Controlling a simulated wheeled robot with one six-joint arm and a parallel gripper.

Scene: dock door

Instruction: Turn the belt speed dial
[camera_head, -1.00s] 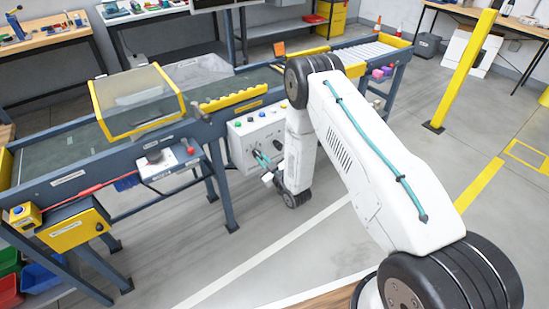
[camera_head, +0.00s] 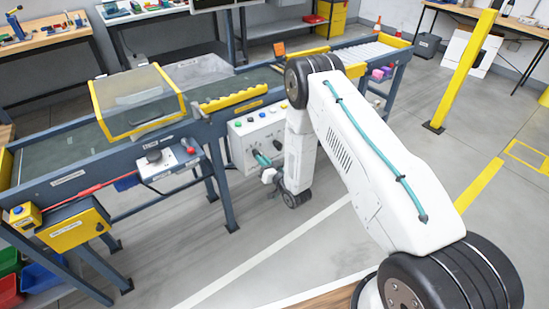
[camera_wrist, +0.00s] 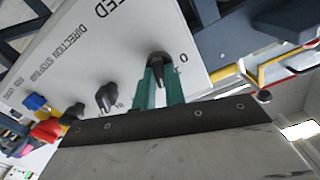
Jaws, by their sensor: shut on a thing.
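The control panel (camera_head: 240,140) is a pale box on the side of the conveyor. The belt speed dial (camera_wrist: 158,62) is a black knob on the panel, near a printed "0" and the end of a word reading "EED" in the wrist view. My gripper (camera_wrist: 160,82) has teal fingers, one on each side of the dial, and is shut on it. In the head view my gripper (camera_head: 262,158) reaches the lower part of the panel, where the fingers and my wrist partly hide the dial.
A second black knob (camera_wrist: 106,96) sits beside the dial, near the printing "DIRECTION". Blue (camera_wrist: 36,102) and red (camera_wrist: 46,130) buttons stick out farther along. The conveyor legs (camera_head: 222,190) stand left of the panel. The floor in front is clear.

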